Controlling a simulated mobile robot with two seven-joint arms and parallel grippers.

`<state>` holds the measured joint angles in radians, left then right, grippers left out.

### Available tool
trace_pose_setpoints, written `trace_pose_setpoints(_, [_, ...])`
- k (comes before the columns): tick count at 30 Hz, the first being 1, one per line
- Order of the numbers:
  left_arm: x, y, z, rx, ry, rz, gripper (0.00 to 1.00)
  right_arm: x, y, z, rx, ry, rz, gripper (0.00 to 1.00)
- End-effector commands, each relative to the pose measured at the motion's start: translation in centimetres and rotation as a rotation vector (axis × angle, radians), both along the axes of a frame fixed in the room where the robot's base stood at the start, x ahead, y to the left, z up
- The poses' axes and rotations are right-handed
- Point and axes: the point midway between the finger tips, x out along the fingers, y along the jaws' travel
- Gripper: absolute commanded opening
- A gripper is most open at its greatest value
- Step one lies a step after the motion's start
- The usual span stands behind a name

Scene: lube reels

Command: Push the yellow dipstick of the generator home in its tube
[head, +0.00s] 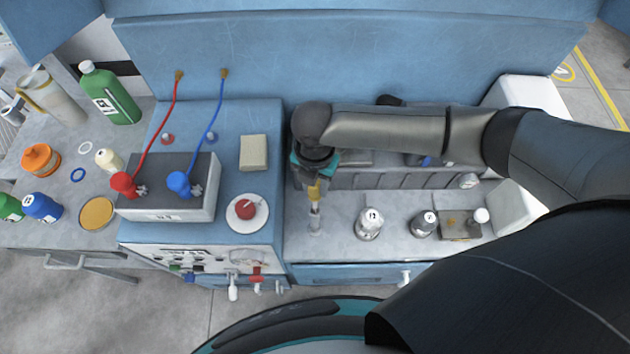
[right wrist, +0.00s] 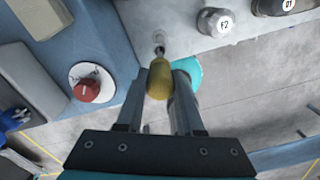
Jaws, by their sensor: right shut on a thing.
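My right gripper (head: 314,184) points down over the grey deck of the generator, and it is shut on the yellow dipstick (head: 313,192). In the right wrist view the yellow grip of the dipstick (right wrist: 158,80) sits between the two fingers (right wrist: 160,95). Below the grip stands the pale tube (head: 314,218), upright on the deck. The right wrist view shows a thin bright stem between the grip and a fitting (right wrist: 158,42). I cannot tell how deep the dipstick sits. My left gripper is not in view.
To the right on the deck stand a silver cap (head: 369,223), a dark cap (head: 423,224) and a small tray (head: 457,230). To the left are a red knob on a white disc (head: 247,211) and a battery (head: 172,205) with red and blue leads. A blue panel rises behind.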

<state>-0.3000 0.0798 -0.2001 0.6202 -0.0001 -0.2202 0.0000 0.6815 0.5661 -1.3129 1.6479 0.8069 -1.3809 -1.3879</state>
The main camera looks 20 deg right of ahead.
Motion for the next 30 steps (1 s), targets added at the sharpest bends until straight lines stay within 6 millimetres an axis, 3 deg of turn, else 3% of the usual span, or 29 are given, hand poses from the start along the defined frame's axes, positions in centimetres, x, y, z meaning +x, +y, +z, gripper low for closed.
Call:
trace_pose_setpoints(5, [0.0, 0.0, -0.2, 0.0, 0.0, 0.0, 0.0, 0.0, 0.0, -0.3, 0.001, -0.001, 0.0, 0.0])
trace_pose_setpoints(24, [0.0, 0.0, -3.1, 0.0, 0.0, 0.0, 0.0, 0.0, 0.1, -4.7, 0.001, -0.001, 0.0, 0.0])
trace_pose_setpoints(30, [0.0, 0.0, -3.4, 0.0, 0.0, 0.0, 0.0, 0.0, 0.0, -5.2, 0.0, -0.001, 0.0, 0.0])
